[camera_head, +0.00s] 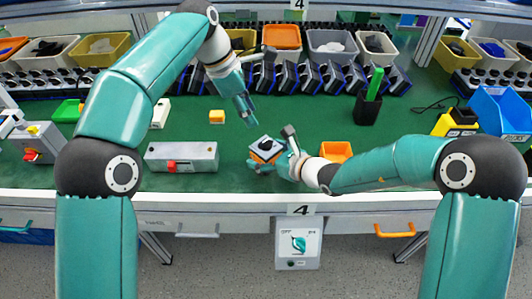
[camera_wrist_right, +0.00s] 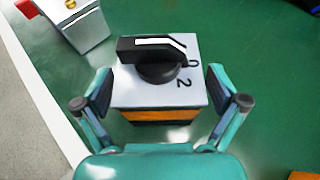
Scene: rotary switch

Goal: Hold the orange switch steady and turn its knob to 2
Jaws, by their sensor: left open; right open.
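The orange switch (camera_head: 265,149) stands on the green table near its front edge, in the middle of the head view. In the right wrist view the switch (camera_wrist_right: 163,88) shows a light grey top, an orange side and a black knob (camera_wrist_right: 155,58) with a white mark. The digits 0 and 2 are printed beside the knob. My right gripper (camera_wrist_right: 162,95) is open, with one finger on each side of the switch; contact is not clear. In the head view the right gripper (camera_head: 268,163) is at the switch. My left gripper (camera_head: 250,115) is open above and behind the switch.
A grey box with a red button (camera_head: 181,157) stands to the left. A small yellow block (camera_head: 216,116) lies behind it. A black holder with a green item (camera_head: 369,103) stands behind. Bins line the back.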

